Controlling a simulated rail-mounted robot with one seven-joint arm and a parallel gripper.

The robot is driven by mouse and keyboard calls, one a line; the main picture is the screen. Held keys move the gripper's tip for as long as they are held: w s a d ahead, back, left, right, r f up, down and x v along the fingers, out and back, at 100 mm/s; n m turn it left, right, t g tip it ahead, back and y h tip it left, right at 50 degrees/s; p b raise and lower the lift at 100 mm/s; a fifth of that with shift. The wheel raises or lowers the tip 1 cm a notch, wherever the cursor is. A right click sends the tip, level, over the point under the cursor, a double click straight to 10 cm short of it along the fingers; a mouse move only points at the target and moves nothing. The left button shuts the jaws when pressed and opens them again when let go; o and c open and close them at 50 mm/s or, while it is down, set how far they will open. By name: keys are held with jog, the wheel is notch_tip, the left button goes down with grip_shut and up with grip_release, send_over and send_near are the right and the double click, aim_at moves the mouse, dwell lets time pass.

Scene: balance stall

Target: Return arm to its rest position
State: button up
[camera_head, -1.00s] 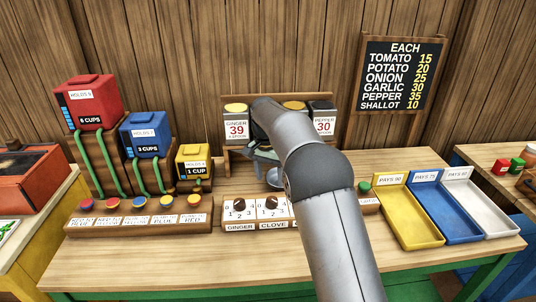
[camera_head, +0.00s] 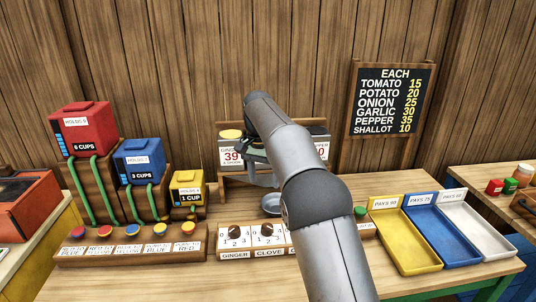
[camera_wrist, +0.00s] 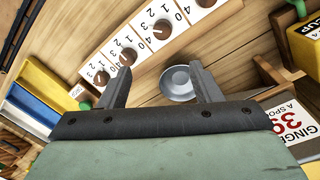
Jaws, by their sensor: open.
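My arm reaches over the counter in the head view. My gripper (camera_wrist: 160,72) shows in the wrist view with its two dark fingers spread apart and nothing held between them. A round metal dish (camera_wrist: 178,83) lies beyond the fingers, below on the counter; it also shows in the head view (camera_head: 271,203). In the head view my gripper is mostly hidden behind my arm, in front of the spice rack (camera_head: 232,182).
Red (camera_head: 82,130), blue (camera_head: 139,163) and yellow (camera_head: 187,189) cup dispensers stand left. A button panel (camera_head: 130,250) and dial panel (camera_head: 235,240) line the front. Yellow (camera_head: 405,240), blue (camera_head: 440,235) and white (camera_head: 476,225) trays lie right. The air above is clear.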

jog(key=s+d+r+n, duration=0.1)
jog(key=s+d+r, duration=0.2)
jog(key=s+d, duration=0.45)
jog(key=s+d+f+n, duration=0.1)
jog(key=s+d+f, duration=0.2)
jog(key=s, duration=0.7)
jog(key=s+d+f+n, duration=0.1)
jog(key=s+d+f, duration=0.3)
jog(key=s, duration=0.7)
jog(key=s+d+f+n+t, duration=0.1)
jog(key=s+d+f, duration=0.3)
jog(key=s, duration=0.6)
jog(key=shift+s+d+n+y, duration=0.35)
jog(key=shift+d+n+y, duration=0.05)
jog(key=shift+n, duration=0.1)
